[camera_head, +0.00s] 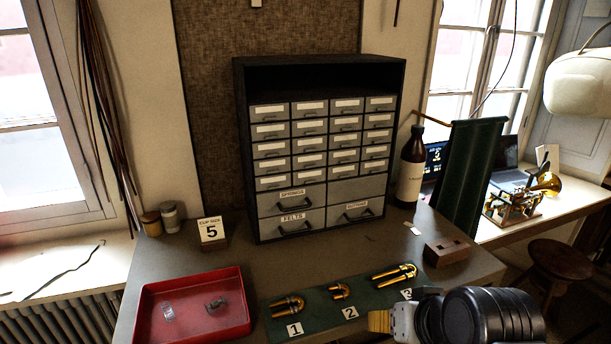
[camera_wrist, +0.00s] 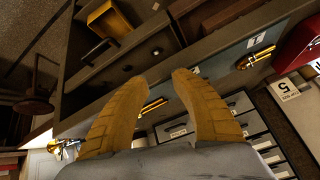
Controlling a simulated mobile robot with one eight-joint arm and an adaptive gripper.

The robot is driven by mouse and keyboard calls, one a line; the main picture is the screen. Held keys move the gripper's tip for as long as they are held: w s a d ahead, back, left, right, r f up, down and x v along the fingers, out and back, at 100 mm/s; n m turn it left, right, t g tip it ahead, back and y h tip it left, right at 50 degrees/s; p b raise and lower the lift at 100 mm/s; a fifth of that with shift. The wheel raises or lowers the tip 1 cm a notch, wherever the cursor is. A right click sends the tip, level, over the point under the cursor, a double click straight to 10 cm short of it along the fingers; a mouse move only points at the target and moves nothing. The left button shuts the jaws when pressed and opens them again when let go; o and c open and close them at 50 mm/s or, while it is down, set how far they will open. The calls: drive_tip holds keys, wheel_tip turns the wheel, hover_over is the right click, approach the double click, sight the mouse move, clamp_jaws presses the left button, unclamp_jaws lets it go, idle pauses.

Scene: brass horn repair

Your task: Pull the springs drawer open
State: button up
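The springs drawer (camera_head: 280,207) is a grey drawer front with a white "SPRINGS" label and a dark bar handle. It is on the left of the cabinet's lower part, above the felts drawer (camera_head: 299,228), and looks shut, flush with its neighbours. My gripper (camera_wrist: 158,77) is open and empty in the wrist view, its two yellow ribbed fingers apart. In the head view it is at the bottom right, over the bench front, well away from the springs drawer; only a bit of yellow finger shows. The wrist view shows cabinet drawers, but I cannot tell which is springs.
A green mat (camera_head: 316,322) with brass slides and number cards lies in front of the cabinet (camera_head: 240,150). A red tray (camera_head: 150,300) stands at left. A number 5 card (camera_head: 212,230), dark bottle (camera_head: 412,160) and wooden block (camera_head: 447,250) stand near the cabinet.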

sight(296, 208)
drive_tip(key=w+a+r+m+y, duration=0.1)
drive_tip(key=w+a+r, duration=0.1)
drive_tip(key=w, duration=0.1)
drive_tip(key=w+a+r+m+t+y+p, duration=0.1)
drive_tip(key=w+a+r+y, duration=0.1)
drive_tip(key=w, duration=0.1)
drive_tip(key=w+a+r+m+y+p, duration=0.1)
drive_tip(key=w+a+r+m, duration=0.1)
drive_tip(key=w+a, duration=0.1)
drive_tip(key=shift+t+y, duration=0.3)
drive_tip(key=shift+t, duration=0.1)
drive_tip(key=w+a+m+t+y, duration=0.1)
drive_tip(key=w+a+m, duration=0.1)
drive_tip(key=w, duration=0.3)
drive_tip(key=w+a+r+m+t+y+b, duration=0.1)
drive_tip(key=w+a+m, duration=0.1)
drive_tip(key=w, duration=0.3)
drive_tip(key=w+a+m+t+y, duration=0.1)
drive_tip(key=w+a+m+y, duration=0.1)
drive_tip(key=w+a, duration=0.2)
drive_tip(key=shift+w+a+r+b, duration=0.2)
drive_tip(key=shift+w, duration=0.35)
drive_tip(key=shift+w+a+r+b, duration=0.15)
drive_tip(key=shift+w+r+b, duration=0.05)
drive_tip(key=shift+w, duration=0.35)
clamp_jaws()
